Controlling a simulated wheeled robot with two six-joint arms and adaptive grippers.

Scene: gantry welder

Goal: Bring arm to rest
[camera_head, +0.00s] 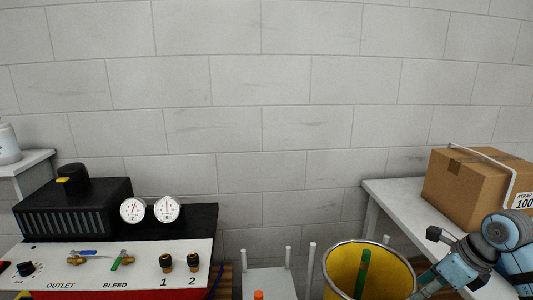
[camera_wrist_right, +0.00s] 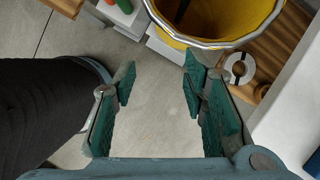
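My right arm (camera_head: 470,262), with blue and grey links, shows at the lower right in the head view. In the right wrist view my right gripper (camera_wrist_right: 157,80) has its two teal fingers spread wide apart. Nothing is between them, and the floor shows through the gap. The fingers point toward the near side of a yellow bin. My left arm and left gripper are not in the head view.
The yellow bin (camera_head: 345,278) with a metal rim holds a green rod (camera_head: 364,265). A white table (camera_head: 388,200) at right carries a cardboard box (camera_head: 470,185). A control panel (camera_head: 125,262) with two gauges stands at left. The wall is behind.

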